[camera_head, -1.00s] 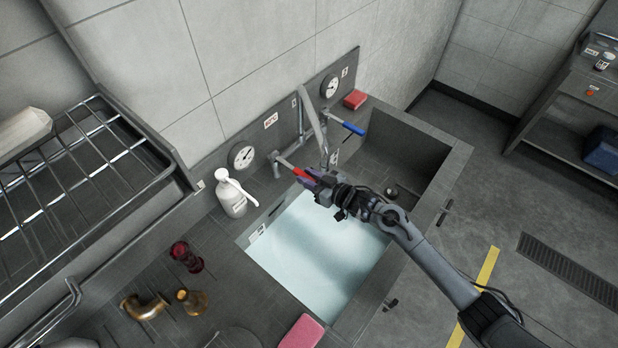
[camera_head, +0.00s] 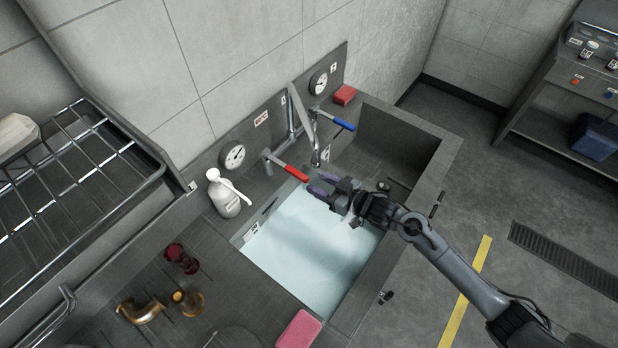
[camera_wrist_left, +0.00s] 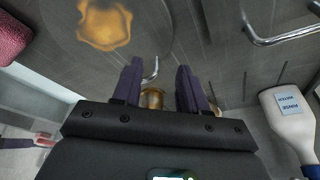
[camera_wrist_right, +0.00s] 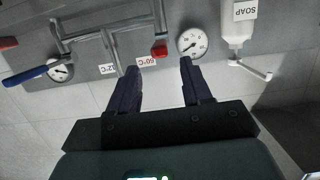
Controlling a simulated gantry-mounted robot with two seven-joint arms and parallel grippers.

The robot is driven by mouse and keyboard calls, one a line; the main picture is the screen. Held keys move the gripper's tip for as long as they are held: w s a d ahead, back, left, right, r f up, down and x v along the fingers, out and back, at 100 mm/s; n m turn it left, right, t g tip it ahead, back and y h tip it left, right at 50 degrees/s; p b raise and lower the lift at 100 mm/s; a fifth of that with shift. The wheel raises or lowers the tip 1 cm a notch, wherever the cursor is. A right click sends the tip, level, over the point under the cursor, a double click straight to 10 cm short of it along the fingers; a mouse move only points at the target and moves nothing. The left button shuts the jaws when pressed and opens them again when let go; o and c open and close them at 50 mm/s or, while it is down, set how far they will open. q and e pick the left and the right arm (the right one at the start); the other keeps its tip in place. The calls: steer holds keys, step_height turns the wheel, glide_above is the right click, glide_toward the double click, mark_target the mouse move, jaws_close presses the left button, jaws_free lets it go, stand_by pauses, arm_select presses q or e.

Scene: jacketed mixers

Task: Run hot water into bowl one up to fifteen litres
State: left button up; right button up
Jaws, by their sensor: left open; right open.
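The left basin (camera_head: 315,262) holds pale water; its inside label (camera_head: 254,229) is too small to read. The red-handled lever (camera_head: 291,173) projects over its back edge; it also shows in the right wrist view (camera_wrist_right: 160,50). The blue-handled lever (camera_head: 343,125) is farther right. The grey spout (camera_head: 315,152) hangs near the basin's back right corner; I cannot tell whether water runs. My right gripper (camera_head: 317,184) is open and empty, just right of the red handle's end, apparently apart from it. My left gripper (camera_wrist_left: 158,82) is open and empty above the counter; the head view does not show it.
A round dial (camera_head: 233,157) is behind the red lever, another (camera_head: 319,82) behind the blue one. A soap bottle (camera_head: 224,196) stands left of the basin. Brass fittings (camera_head: 143,311), a dark red piece (camera_head: 181,259) and a pink sponge (camera_head: 299,330) lie on the counter.

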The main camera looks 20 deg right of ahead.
arm_select(q)
steer(key=shift+a, duration=0.1)
arm_select(e)
steer(key=shift+v, duration=1.7)
